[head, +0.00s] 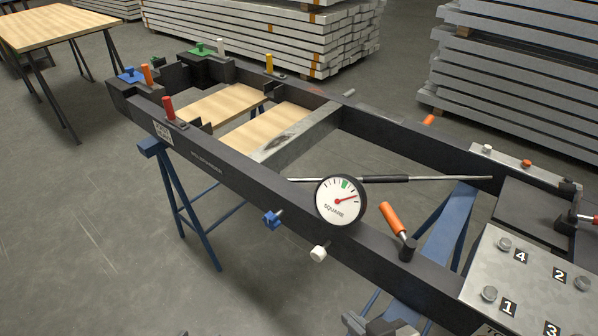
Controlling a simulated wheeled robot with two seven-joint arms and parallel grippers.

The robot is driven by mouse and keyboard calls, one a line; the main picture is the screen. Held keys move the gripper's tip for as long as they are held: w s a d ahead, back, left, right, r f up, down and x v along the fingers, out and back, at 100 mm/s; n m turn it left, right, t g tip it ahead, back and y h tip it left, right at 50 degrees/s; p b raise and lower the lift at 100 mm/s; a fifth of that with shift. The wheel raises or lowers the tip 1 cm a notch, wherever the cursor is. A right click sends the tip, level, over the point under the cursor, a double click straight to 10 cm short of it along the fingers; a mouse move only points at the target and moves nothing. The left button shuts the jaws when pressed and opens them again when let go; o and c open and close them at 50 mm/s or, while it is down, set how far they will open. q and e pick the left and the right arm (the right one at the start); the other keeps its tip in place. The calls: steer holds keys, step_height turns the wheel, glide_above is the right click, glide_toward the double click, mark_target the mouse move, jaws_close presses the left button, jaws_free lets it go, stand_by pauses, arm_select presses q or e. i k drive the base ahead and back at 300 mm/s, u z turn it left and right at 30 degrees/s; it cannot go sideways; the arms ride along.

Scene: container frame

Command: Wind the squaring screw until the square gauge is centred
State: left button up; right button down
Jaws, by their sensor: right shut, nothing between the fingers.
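The square gauge (341,201) is a round white dial marked SQUARE on the near rail of the dark frame. Its red needle points up and right, to the right of the green band at the dial's top. Below it on the rail's near side are a blue knob (272,219) and a white knob (319,253). An orange-handled lever (395,222) stands right of the gauge. No label shows which of these is the squaring screw. My right gripper (357,322) is at the bottom edge, partly cut off, shut and empty, below and apart from the knobs. My left gripper is not in view.
The dark frame (225,160) rests on blue trestles (185,195). A thin rod with a black sleeve (385,179) crosses it behind the gauge. A metal plate (531,272) with numbered bolts lies at right. Floor left of the knobs is clear.

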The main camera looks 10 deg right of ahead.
mark_target(271, 219)
steer(key=u, duration=1.95)
steer(key=i, duration=1.95)
steer(key=z, duration=3.6)
